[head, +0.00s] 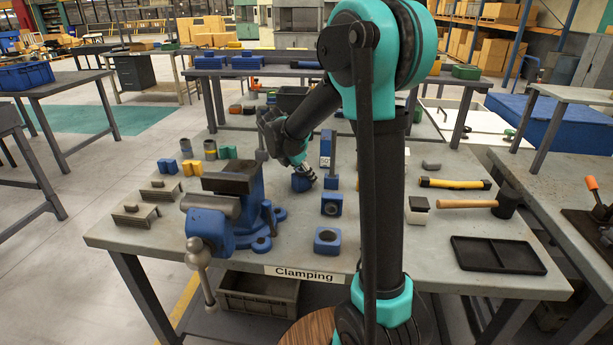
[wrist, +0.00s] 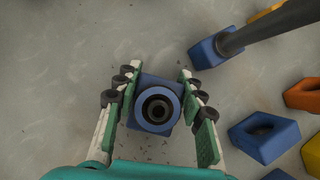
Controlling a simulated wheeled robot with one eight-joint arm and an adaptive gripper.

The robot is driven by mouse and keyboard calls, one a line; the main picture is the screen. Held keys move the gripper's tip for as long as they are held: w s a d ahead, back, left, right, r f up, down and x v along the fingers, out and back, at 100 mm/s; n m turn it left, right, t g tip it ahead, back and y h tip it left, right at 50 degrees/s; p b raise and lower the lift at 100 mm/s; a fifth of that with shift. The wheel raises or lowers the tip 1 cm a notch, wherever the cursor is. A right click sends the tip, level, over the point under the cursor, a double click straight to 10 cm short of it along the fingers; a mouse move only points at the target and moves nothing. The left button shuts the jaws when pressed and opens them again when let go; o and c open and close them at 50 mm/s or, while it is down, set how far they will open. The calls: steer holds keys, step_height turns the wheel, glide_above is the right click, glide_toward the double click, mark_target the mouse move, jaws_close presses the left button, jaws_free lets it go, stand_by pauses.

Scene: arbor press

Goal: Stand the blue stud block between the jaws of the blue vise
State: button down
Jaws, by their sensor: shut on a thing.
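The blue vise (head: 235,210) stands at the left front of the table, its grey jaws at the top and its handle hanging over the front edge. My gripper (head: 298,165) is to the right of the vise and points down. It is shut on a blue block (head: 302,184), which I take for the blue stud block.
Other blue blocks stand nearby, one (head: 332,205) to the right and one with a hole (head: 328,240) nearer the front. Yellow (head: 192,167) and green (head: 227,152) blocks are behind the vise. A hammer (head: 480,204) and black tray (head: 497,255) lie right.

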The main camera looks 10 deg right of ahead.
steer(key=c, duration=0.9)
jaws_free()
steer(key=shift+f, duration=0.1)
